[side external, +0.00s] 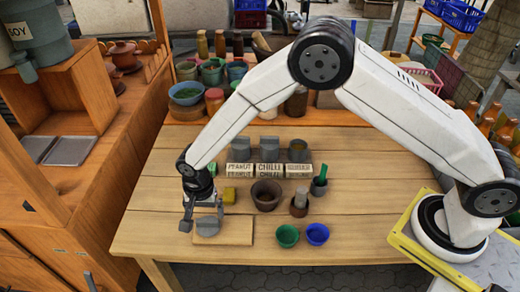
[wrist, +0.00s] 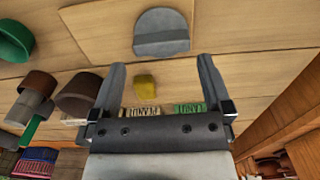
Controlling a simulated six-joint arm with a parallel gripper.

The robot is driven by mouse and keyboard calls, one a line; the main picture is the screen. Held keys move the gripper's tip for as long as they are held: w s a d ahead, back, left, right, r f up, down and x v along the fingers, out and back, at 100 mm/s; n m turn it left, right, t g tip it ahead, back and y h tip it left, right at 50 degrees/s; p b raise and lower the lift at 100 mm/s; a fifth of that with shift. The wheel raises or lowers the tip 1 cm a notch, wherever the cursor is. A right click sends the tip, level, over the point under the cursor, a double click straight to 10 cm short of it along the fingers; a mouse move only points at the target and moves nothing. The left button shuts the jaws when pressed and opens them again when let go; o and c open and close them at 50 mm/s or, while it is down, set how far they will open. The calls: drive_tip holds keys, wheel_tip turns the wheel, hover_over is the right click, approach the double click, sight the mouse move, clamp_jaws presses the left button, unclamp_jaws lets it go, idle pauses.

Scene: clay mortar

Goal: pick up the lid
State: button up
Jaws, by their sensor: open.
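The grey lid (side external: 207,226) lies on a pale wooden board (side external: 238,231) near the table's front left. In the wrist view the lid (wrist: 161,38) is a rounded grey piece with a straight darker band, centred just beyond my fingertips. My gripper (side external: 202,212) points down at the lid and is open. In the wrist view its two fingers (wrist: 161,66) are spread wide with nothing held between them. I cannot tell the exact gap between fingertips and lid. Behind stand two grey containers with covers (side external: 240,147) (side external: 269,148) and a third (side external: 298,151) with an open top.
A yellow block (side external: 229,195) sits just behind the board. To its right are a brown mortar (side external: 267,195), a brown cup (side external: 299,206), a grey cup with a green stick (side external: 319,186), a green bowl (side external: 288,236) and a blue bowl (side external: 318,233). The front right tabletop is clear.

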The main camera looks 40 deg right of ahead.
sight(207, 221)
drive_tip(key=shift+w+f, duration=0.15)
drive_tip(key=shift+f, duration=2.25)
drive_tip(key=c, duration=0.9)
